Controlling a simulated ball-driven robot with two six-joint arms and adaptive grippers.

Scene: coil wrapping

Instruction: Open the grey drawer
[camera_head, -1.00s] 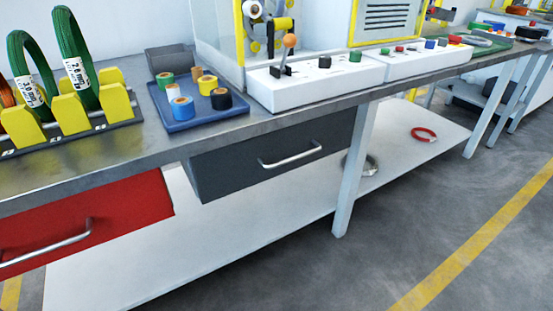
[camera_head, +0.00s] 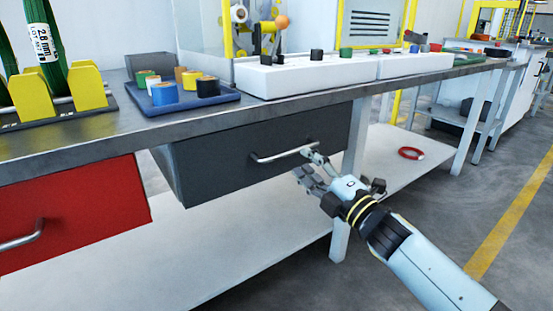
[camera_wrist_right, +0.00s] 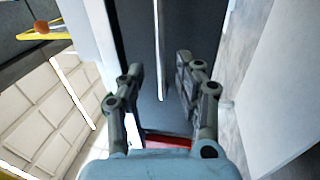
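The grey drawer (camera_head: 225,170) hangs under the bench top, its dark front facing me. Its silver bar handle (camera_head: 280,154) runs across the front; I cannot tell whether the drawer is slightly out. My right gripper (camera_head: 304,163) is at the right end of the handle, with its fingers spread. In the right wrist view, the open right gripper (camera_wrist_right: 158,75) faces the drawer front (camera_wrist_right: 143,85), and the handle (camera_wrist_right: 157,45) lines up with the gap between the fingers. I cannot tell whether either finger touches it. My left gripper is not in view.
A red drawer (camera_head: 75,208) with its own handle is at the left. A bench leg (camera_head: 354,150) stands just right of the grey drawer. A white lower shelf (camera_head: 230,240) runs below, with a red ring (camera_head: 411,153) on it. A blue tray (camera_head: 180,105) of tape rolls sits above.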

